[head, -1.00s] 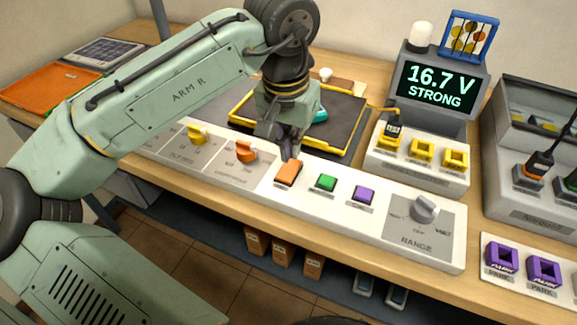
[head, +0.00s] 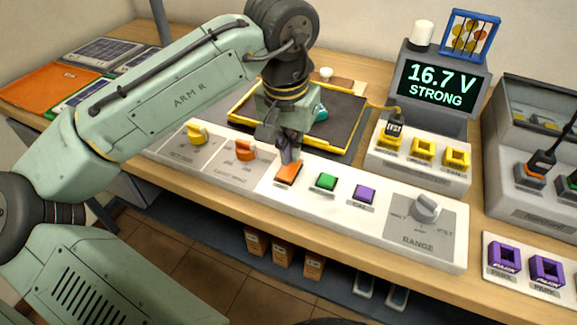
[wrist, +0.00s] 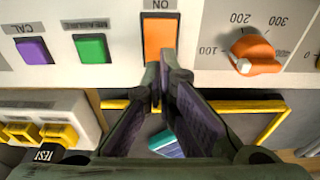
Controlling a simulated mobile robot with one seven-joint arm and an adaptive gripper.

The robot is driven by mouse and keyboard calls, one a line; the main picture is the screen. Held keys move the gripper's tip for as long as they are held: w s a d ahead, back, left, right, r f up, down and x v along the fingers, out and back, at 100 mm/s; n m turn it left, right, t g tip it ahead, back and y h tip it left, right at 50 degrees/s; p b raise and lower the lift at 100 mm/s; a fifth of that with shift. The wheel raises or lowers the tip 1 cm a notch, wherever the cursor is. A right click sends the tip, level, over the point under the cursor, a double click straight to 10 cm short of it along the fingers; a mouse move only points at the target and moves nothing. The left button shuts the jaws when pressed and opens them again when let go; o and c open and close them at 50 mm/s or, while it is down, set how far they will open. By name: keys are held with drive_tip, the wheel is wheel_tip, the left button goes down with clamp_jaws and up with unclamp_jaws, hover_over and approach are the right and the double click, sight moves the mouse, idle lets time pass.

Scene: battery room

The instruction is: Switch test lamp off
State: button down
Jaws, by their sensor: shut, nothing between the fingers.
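The orange rocker switch (head: 288,174) is on the white panel, left of a green button (head: 326,181) and a purple button (head: 364,192). In the wrist view the switch (wrist: 160,35) has an upside-down "ON" label at its near edge. My gripper (head: 290,158) is shut and empty, pointing down. In the wrist view its fingertips (wrist: 162,80) are at the far end of the switch and appear to touch it. The white lamp-like cap (head: 421,35) stands on top of the display; I cannot tell whether it is lit.
The display (head: 436,86) reads 16.7 V STRONG. An orange dial (head: 245,149) and a yellow dial (head: 197,133) sit left of the switch, and a grey range knob (head: 426,208) at the right. A yellow-edged dark tray (head: 345,125) lies behind the panel.

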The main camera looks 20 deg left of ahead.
sight(291, 162)
drive_tip(key=shift+f+b, duration=0.3)
drive_tip(key=shift+f, duration=0.25)
wheel_tip(291, 162, up, 7)
drive_tip(key=p, duration=0.6)
idle(0.4)
idle(0.5)
